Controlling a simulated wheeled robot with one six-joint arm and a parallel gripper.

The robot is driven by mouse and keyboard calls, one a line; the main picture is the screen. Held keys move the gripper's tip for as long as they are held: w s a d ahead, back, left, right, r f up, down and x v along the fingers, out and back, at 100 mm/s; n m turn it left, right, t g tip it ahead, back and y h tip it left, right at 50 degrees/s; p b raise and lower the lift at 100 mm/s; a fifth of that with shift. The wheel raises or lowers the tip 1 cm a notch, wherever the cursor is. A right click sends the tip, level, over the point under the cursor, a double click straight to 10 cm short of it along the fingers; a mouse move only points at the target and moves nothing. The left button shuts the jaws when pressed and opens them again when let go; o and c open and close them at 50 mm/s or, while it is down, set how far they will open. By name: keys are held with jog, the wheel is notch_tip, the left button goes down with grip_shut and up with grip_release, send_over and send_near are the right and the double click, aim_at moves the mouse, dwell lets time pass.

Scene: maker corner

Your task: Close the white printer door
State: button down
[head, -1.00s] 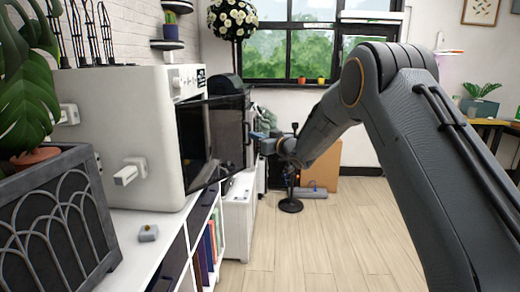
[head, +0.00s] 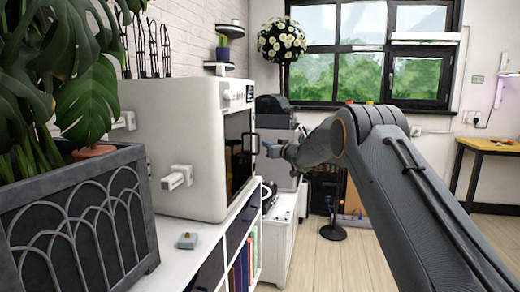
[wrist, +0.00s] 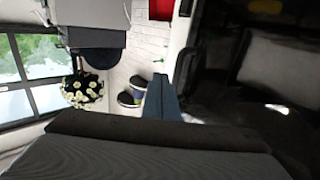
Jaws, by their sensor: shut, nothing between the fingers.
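The white printer (head: 185,140) stands on a white shelf unit at the left in the head view. Its dark, glass-like door (head: 238,135) shows as a narrow panel at the printer's front, with a handle on its right side; how far it stands ajar is hard to tell. My gripper (head: 268,148) is just right of the handle, fingers pointing toward the door. I cannot tell if they touch. In the wrist view my blue-grey fingers (wrist: 160,92) are together and empty, beside a dark glossy surface (wrist: 250,70) that seems to be the printer's front.
A planter (head: 80,220) with big leaves stands at the near left. A small grey box (head: 187,240) lies on the shelf top. A flowering tree (head: 283,40) and dark-framed window are behind. A desk (head: 490,147) is at the far right. Wooden floor (head: 305,255) is open beside the shelf.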

jog(key=shift+w+a, duration=0.15)
jog(key=shift+a, duration=0.35)
jog(key=s+d+f+m+g+h+p, duration=0.1)
jog(key=s+d+m+h+p, duration=0.4)
jog(key=s+d, duration=1.1)
jog(key=s+d+f+g+h+p, duration=0.1)
jog(key=s+f+g, duration=0.2)
jog(key=s, duration=1.5)
jog(key=s+d+f+g+h+p, duration=0.1)
jog(key=s+f+g, duration=0.3)
jog(key=s, duration=1.4)
jog(key=s+d+f+m+g+h+p, duration=0.1)
jog(key=s+g, duration=0.6)
jog(key=s, duration=1.1)
notch_tip(320, 180, down, 2)
jog(key=shift+s+d+f+h+p, duration=0.15)
jog(key=shift+d+h+p, duration=0.45)
jog(key=shift+d+p, duration=0.3)
